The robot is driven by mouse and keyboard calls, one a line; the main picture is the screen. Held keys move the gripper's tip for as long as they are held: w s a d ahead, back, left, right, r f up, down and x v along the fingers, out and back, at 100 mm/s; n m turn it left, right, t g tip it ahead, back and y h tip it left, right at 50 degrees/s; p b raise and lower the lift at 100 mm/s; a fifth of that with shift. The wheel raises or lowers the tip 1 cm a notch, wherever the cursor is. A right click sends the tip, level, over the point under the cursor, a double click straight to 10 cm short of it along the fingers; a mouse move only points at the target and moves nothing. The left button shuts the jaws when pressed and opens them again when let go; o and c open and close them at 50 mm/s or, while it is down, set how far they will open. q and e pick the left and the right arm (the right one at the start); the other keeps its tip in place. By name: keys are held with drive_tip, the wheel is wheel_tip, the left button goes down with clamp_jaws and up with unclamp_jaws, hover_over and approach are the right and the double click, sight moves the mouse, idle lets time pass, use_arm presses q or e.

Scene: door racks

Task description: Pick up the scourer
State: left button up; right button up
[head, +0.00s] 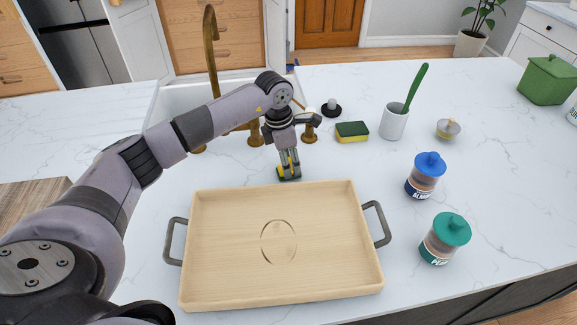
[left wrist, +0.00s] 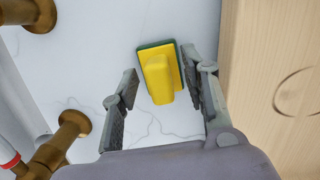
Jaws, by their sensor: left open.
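The scourer (head: 289,178), with a yellow handle and a green pad, lies on the white counter just behind the wooden tray. It also shows in the left wrist view (left wrist: 160,78), between the two fingers. My left gripper (head: 288,168) points down over the scourer and partly hides it in the head view. Its fingers are open on either side of the scourer. In the left wrist view the right finger is very close to it, and a gap shows at the left finger. Whether either touches cannot be told. My right gripper is not in view.
The wooden tray (head: 325,270) with dark handles is in front. Brass taps (head: 255,134) and the sink are behind. A green-yellow sponge (head: 352,131), a white cup (head: 394,122) with a green brush, and blue-lidded (head: 426,175) and green-lidded (head: 445,238) jars stand right. The far-right counter has free room.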

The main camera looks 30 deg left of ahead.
use_arm(q)
drive_tip(key=shift+c, duration=0.6)
clamp_jaws()
drive_tip(key=shift+r, duration=0.15)
drive_tip(key=shift+r+b, duration=0.3)
drive_tip(key=shift+r, duration=0.3)
wheel_tip(320, 180, up, 19)
drive_tip(key=b, duration=0.3)
drive_tip(key=shift+f+b, duration=0.2)
drive_tip(key=shift+b, duration=0.1)
drive_tip(key=c, duration=0.6)
unclamp_jaws()
clamp_jaws()
